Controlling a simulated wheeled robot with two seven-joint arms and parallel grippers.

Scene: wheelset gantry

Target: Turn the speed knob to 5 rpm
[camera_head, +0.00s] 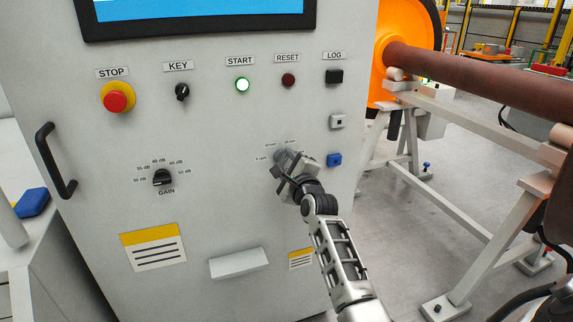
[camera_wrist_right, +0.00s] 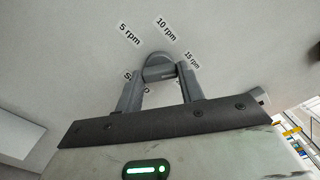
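The speed knob (camera_wrist_right: 158,68) is a grey round knob on the panel, seen in the right wrist view. Printed labels stand around it: 5 rpm (camera_wrist_right: 130,34), 10 rpm (camera_wrist_right: 166,30) and 15 rpm (camera_wrist_right: 192,61). Another label is partly hidden behind the left finger. My right gripper (camera_wrist_right: 159,76) has one finger on each side of the knob, and the knob fills the gap between the fingertips. In the head view my right gripper (camera_head: 284,162) is at the panel and covers most of the knob. The knob's pointer cannot be made out. My left gripper is out of view.
A blue button (camera_head: 334,160) is just right of my gripper. A wheelset stand (camera_head: 440,120) is at the right.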

